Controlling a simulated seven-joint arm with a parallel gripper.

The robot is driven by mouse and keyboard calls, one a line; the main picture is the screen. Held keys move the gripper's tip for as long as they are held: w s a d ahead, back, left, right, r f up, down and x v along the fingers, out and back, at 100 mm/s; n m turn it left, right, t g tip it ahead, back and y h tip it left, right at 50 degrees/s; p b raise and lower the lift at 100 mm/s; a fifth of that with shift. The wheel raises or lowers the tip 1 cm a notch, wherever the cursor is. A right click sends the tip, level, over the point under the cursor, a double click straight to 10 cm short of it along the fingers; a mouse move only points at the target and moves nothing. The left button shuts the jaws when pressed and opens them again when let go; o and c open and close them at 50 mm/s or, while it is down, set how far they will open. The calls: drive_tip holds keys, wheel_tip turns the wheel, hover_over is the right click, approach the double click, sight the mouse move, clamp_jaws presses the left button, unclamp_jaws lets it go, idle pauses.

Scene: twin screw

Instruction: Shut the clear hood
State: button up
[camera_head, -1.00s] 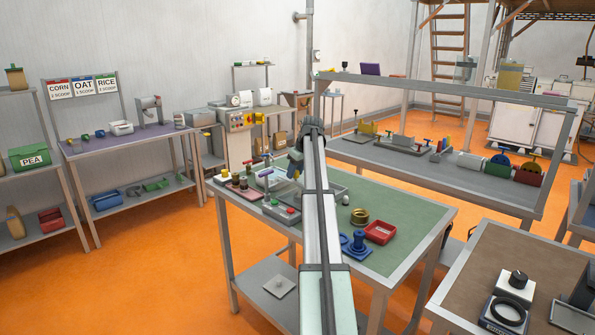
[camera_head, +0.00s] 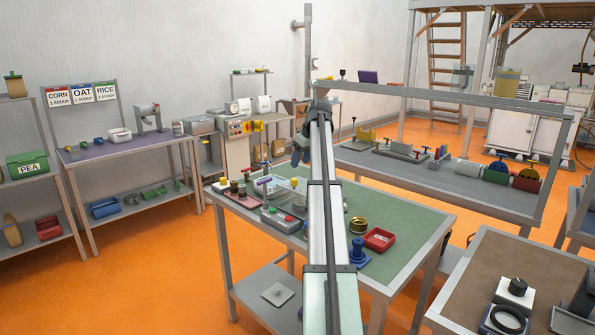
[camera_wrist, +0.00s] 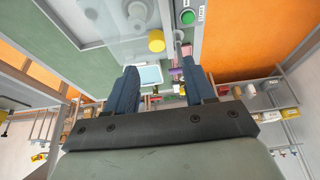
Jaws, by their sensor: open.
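The clear hood (camera_wrist: 115,22) seems to be the see-through panel at the top of the wrist view, with a yellow knob (camera_wrist: 156,41) at its edge. In the head view a pale clear shape (camera_head: 285,183), perhaps the hood, lies on the green-topped bench; its angle is hard to tell. My gripper (camera_wrist: 158,82) is open, with two blue fingers apart and nothing held between them. In the head view it (camera_head: 299,150) hangs above the bench's far part, clear of the objects, partly hidden by my arm. A green button (camera_wrist: 187,17) sits beside the panel.
The green bench (camera_head: 410,225) also holds a control box with a red button (camera_head: 288,218), a red tray (camera_head: 379,239), a brass ring (camera_head: 358,224) and a blue part (camera_head: 358,252). Its right part is clear. A framed grey bench (camera_head: 440,180) stands behind.

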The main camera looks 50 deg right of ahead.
drive_tip(key=shift+v, duration=2.2)
drive_tip(key=w+a+f+g, duration=0.1)
drive_tip(key=w+a+f, duration=0.2)
drive_tip(key=a+f, duration=0.95)
drive_tip(key=w+a+f+g, duration=0.1)
drive_tip(key=w+a+f, duration=0.3)
drive_tip(key=a+f, duration=0.85)
drive_tip(key=s+a+f, duration=0.3)
drive_tip(key=a+f, duration=1.1)
drive_tip(key=a, duration=0.1)
drive_tip(key=s+a+f+g, duration=0.1)
drive_tip(key=s+a+f, duration=0.8)
drive_tip(key=a, duration=0.3)
drive_tip(key=s+a+f+g, duration=0.2)
drive_tip(key=s+a+f, duration=0.75)
drive_tip(key=a, duration=0.25)
drive_tip(key=s+f+g, duration=0.3)
drive_tip(key=s+f, duration=0.6)
drive_tip(key=s, duration=0.5)
drive_tip(key=s+f+g, duration=0.3)
drive_tip(key=s+f, duration=0.7)
drive_tip(key=s, duration=0.5)
drive_tip(key=shift+s+d+f, duration=0.3)
drive_tip(key=shift+f, duration=0.05)
